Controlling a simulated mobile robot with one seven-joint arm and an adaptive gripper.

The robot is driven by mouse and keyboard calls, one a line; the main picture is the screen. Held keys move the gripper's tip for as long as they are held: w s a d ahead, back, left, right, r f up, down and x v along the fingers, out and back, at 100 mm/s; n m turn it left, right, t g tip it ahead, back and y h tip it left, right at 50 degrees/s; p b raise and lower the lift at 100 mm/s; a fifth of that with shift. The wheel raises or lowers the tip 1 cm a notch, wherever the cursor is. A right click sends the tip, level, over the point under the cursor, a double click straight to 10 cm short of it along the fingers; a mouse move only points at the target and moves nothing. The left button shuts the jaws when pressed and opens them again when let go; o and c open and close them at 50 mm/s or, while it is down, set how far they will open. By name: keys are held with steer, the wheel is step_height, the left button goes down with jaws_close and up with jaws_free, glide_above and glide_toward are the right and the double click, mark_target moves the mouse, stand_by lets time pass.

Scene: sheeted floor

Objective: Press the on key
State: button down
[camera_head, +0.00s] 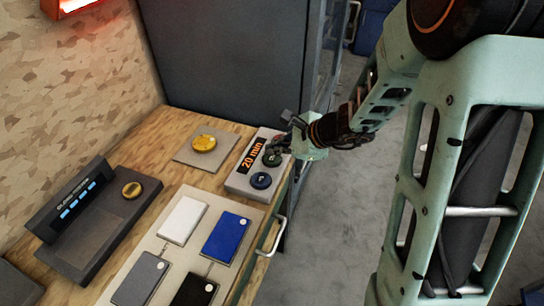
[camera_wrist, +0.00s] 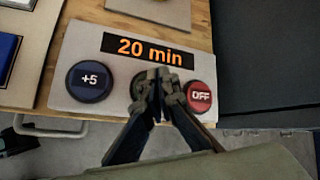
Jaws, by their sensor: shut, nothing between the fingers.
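A light grey control box (camera_head: 240,185) with an orange "20 min" display (camera_head: 252,153) sits at the table's right edge. In the wrist view its blue "+5" key (camera_wrist: 89,82) is at left and its red "OFF" key (camera_wrist: 200,96) at right. A dark middle key (camera_wrist: 147,77) lies between them, mostly hidden behind my gripper (camera_wrist: 160,88); its label cannot be read there. In the head view the middle key (camera_head: 271,159) shows beside my gripper (camera_head: 284,146). My gripper is shut and empty, over the middle key; I cannot tell whether it touches.
A board with white, blue, grey and black panels (camera_head: 226,238) lies nearer on the table. A dark console (camera_head: 70,248) stands at left. A plate with a round gold piece (camera_head: 204,143) lies behind the box. A dark cabinet (camera_head: 235,55) stands behind the table.

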mark_target(274, 159)
steer(key=shift+r+p, duration=1.75)
steer(key=shift+r, duration=0.75)
steer(key=shift+f, duration=0.1)
